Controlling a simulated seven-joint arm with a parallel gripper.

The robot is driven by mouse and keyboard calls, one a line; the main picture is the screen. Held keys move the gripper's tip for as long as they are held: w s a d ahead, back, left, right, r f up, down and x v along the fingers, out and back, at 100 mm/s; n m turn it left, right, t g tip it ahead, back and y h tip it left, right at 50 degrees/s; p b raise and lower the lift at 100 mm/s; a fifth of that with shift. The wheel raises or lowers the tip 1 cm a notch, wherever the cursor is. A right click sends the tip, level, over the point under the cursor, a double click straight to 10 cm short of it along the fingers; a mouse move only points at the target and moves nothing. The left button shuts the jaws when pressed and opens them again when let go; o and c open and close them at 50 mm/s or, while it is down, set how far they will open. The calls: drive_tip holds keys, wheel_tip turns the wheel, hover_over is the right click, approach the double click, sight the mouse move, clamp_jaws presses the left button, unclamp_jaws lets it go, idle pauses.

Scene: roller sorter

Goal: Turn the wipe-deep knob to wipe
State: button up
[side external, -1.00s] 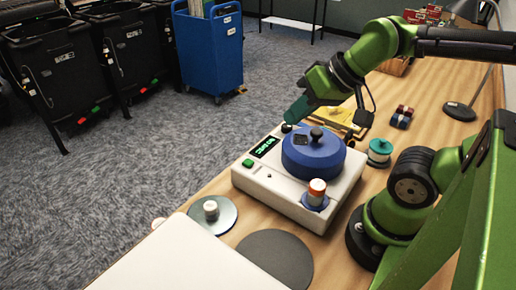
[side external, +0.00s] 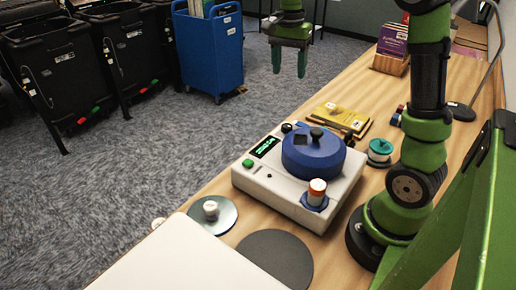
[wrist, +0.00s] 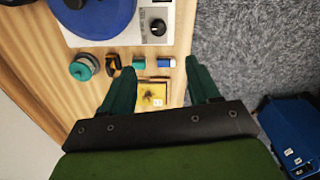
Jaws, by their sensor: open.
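The white sorter machine (side external: 250,183) stands on the wooden table with a round blue lidded bowl (side external: 312,160) on top. A small black knob (side external: 287,127) sits at its far corner, beside the lit display (side external: 266,146). In the wrist view, a black knob (wrist: 158,27) with a light pointer mark shows on the white panel; its label is too small to read. My gripper (side external: 289,70) is open and empty, high beyond the machine and apart from the knob. Its two green fingers also show spread in the wrist view (wrist: 159,67).
A green spool (side external: 380,150) and yellow booklets (side external: 341,117) lie near the machine. A grey disc (side external: 275,258) lies in front. A blue cart (side external: 208,50) stands on the carpet.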

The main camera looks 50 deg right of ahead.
sight(287, 126)
drive_tip(key=f, duration=1.7)
drive_tip(key=shift+s+a, duration=0.1)
drive_tip(key=shift+s, duration=0.25)
drive_tip(key=c, duration=1)
drive_tip(key=shift+c, duration=0.2)
drive_tip(key=shift+n, duration=0.3)
drive_tip(key=n, duration=0.3)
drive_tip(key=shift+n, duration=2.5)
